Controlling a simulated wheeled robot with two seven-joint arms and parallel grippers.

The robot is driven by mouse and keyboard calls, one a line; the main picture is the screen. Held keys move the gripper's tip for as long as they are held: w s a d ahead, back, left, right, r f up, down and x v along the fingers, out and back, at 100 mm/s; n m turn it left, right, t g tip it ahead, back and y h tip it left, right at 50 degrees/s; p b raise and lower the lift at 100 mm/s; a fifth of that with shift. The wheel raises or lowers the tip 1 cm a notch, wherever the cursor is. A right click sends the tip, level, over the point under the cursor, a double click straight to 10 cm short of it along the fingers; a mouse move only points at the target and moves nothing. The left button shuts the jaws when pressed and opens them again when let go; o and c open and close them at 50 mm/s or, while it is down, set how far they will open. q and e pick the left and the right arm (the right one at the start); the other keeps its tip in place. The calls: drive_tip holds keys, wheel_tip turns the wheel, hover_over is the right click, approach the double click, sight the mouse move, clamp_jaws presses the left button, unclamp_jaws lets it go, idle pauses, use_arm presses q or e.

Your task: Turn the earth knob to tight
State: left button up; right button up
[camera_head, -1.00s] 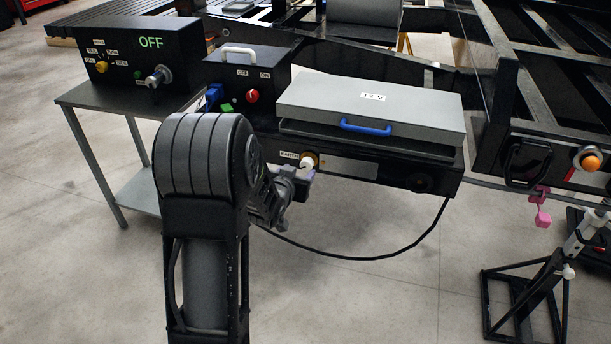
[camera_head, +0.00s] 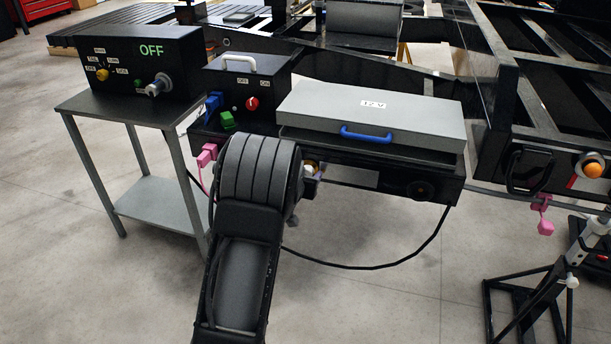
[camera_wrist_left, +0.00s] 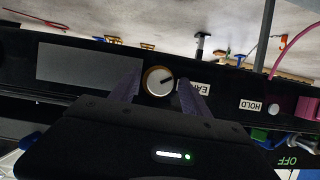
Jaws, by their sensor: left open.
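The earth knob (camera_wrist_left: 159,81) is a white dial in an orange ring on the black panel, with a dark pointer line on its face. My left gripper (camera_wrist_left: 160,92) is open, one finger on each side of the knob. I cannot tell whether the fingers touch it. The "EARTH" label (camera_wrist_left: 193,88) is partly covered by a finger. In the head view my left arm hides most of the gripper (camera_head: 309,182) and nearly all of the knob (camera_head: 311,166). My right gripper is not in view.
A switch box (camera_head: 275,80) with a red knob and a control box (camera_head: 130,62) showing OFF stand to the left. A pink plug (camera_head: 207,155) and a black cable (camera_head: 375,266) are close to my left arm.

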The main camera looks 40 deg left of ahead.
use_arm(q)
drive_tip(key=shift+c, duration=0.5)
clamp_jaws()
